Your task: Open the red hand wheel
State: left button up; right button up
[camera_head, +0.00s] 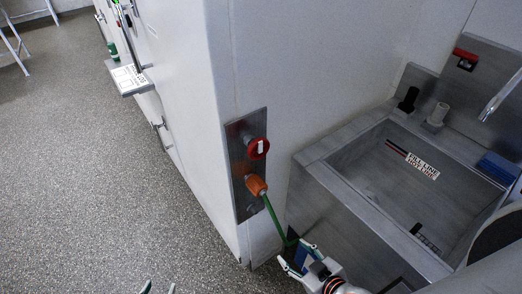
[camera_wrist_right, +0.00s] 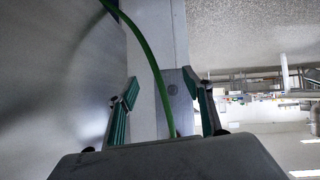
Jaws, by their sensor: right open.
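The red hand wheel (camera_head: 258,148) is mounted on the upper part of a grey metal plate (camera_head: 237,141) on the white wall corner, in the head view. Below it is an orange fitting (camera_head: 256,185) with a green hose (camera_head: 274,220) hanging from it. My right gripper (camera_head: 300,255) is open, below and to the right of the wheel and apart from it. In the right wrist view my right gripper (camera_wrist_right: 160,88) has its fingers spread, with the green hose (camera_wrist_right: 150,55) passing across the gap. The wheel is not seen there. My left gripper (camera_head: 159,288) shows only two separated tips at the bottom edge.
A metal sink (camera_head: 310,157) with a tap (camera_head: 500,95) stands right of the wheel, beside my right gripper. A small shelf (camera_head: 131,80) juts from the white wall at upper left.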

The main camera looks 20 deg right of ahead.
jog(key=shift+o, duration=1.2)
jog(key=n+t+y+b, duration=0.3)
jog(key=t+y+b, duration=0.25)
jog(key=t, duration=0.45)
send_near(261, 152)
jog(key=w, duration=0.3)
jog(key=shift+y, duration=0.55)
jog(key=x, duration=0.2)
jog(key=p+x, duration=0.1)
jog(key=x, duration=0.1)
jog(key=r+p+x, duration=0.1)
jog(key=x, duration=0.1)
jog(key=shift+a+r, duration=0.15)
jog(key=shift+a, duration=0.3)
jog(key=shift+w+a+r, duration=0.15)
jog(key=shift+w+a, duration=0.1)
jog(key=shift+w, duration=0.3)
jog(key=c, duration=1.1)
